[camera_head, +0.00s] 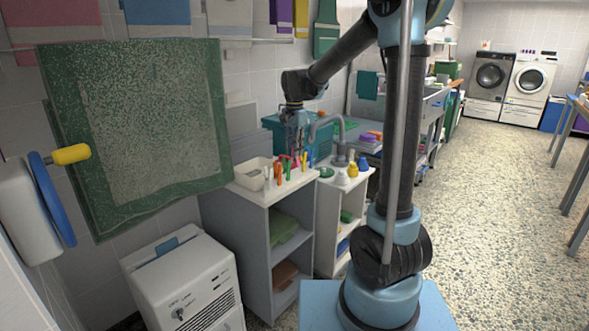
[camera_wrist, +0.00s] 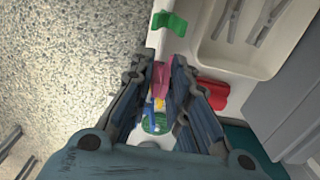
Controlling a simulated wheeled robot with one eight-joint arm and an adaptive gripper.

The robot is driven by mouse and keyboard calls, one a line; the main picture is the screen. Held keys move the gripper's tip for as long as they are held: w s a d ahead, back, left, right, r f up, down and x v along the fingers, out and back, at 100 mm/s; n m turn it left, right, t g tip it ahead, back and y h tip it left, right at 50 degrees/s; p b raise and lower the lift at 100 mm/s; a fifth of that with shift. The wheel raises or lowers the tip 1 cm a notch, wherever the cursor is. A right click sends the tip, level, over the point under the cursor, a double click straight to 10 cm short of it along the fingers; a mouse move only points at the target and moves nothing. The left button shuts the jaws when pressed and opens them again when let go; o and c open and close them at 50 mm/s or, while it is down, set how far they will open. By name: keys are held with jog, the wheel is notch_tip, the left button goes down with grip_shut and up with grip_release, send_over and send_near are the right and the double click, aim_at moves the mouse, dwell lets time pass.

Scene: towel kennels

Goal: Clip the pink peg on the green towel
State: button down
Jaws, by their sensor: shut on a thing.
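My gripper (camera_head: 295,122) is over the top of the white cabinet, among the standing pegs. In the wrist view, my gripper (camera_wrist: 163,64) is shut on the pink peg (camera_wrist: 160,80), which sits between the two fingers. In the head view the pink peg is too small to make out surely. A large green towel (camera_head: 205,120) with a paler speckled middle hangs on the wall at the left, apart from my gripper. A smaller green towel (camera_head: 326,38) hangs further back near the top.
On the white cabinet (camera_head: 262,192), a pale tray (camera_head: 253,174) stands beside several coloured pegs; grey pegs lie in the tray (camera_wrist: 212,52). Green (camera_wrist: 170,22) and red (camera_wrist: 208,94) pegs are close to my fingers. A tap (camera_head: 335,128) and teal bin (camera_head: 275,122) stand nearby.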

jog(key=shift+r, duration=1.65)
jog(key=shift+d+f, duration=0.1)
